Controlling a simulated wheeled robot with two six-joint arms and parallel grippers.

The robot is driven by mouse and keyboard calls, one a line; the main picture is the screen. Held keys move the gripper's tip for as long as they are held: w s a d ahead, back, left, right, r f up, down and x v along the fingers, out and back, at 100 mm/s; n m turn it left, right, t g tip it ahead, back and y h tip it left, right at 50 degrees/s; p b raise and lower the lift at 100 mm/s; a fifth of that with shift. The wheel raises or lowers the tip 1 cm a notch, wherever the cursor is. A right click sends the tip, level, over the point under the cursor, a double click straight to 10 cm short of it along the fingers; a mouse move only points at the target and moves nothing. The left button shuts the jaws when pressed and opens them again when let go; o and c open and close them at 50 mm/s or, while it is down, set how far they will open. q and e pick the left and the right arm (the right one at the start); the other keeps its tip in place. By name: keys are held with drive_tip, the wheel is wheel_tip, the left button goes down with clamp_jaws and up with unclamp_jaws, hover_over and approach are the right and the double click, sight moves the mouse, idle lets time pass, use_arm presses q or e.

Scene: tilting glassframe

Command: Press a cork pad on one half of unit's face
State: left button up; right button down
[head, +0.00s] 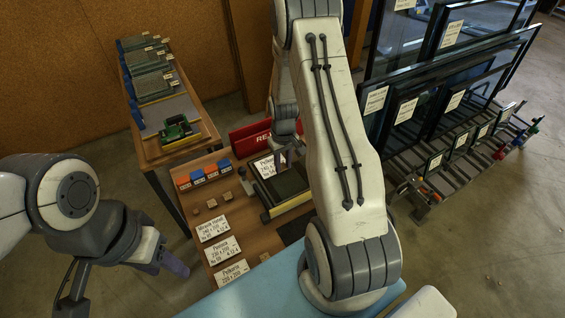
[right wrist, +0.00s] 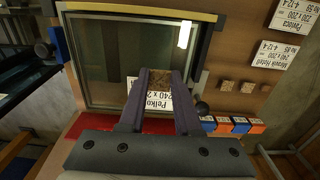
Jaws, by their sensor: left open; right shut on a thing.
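The unit is a dark glass pane in a frame; it lies on the bench fixture in the head view (head: 288,183) and fills the upper left of the right wrist view (right wrist: 110,62). My right gripper (right wrist: 160,76) is shut on a small brown cork pad (right wrist: 158,80), over the glass near a white label card (right wrist: 157,101). I cannot tell whether the pad touches the glass. In the head view my right gripper (head: 281,158) is partly hidden by my arm. My left gripper (head: 122,284) is open and empty, left of the bench.
Several loose cork pads (head: 211,203) lie left of the unit, near orange and blue blocks (head: 197,175) and label cards (head: 222,249). Racks of framed glass (head: 430,110) stand right.

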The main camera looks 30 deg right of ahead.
sight(283, 185)
drive_tip(key=shift+f+b, duration=2.8)
drive_tip(key=shift+f, duration=1)
drive_tip(key=shift+f+b, duration=0.35)
drive_tip(key=shift+f, duration=0.15)
drive_tip(key=c, duration=0.5)
unclamp_jaws()
drive_tip(key=shift+r, duration=0.1)
wheel_tip(283, 185, up, 10)
drive_tip(key=shift+r+b, duration=0.15)
drive_tip(key=shift+b, duration=0.75)
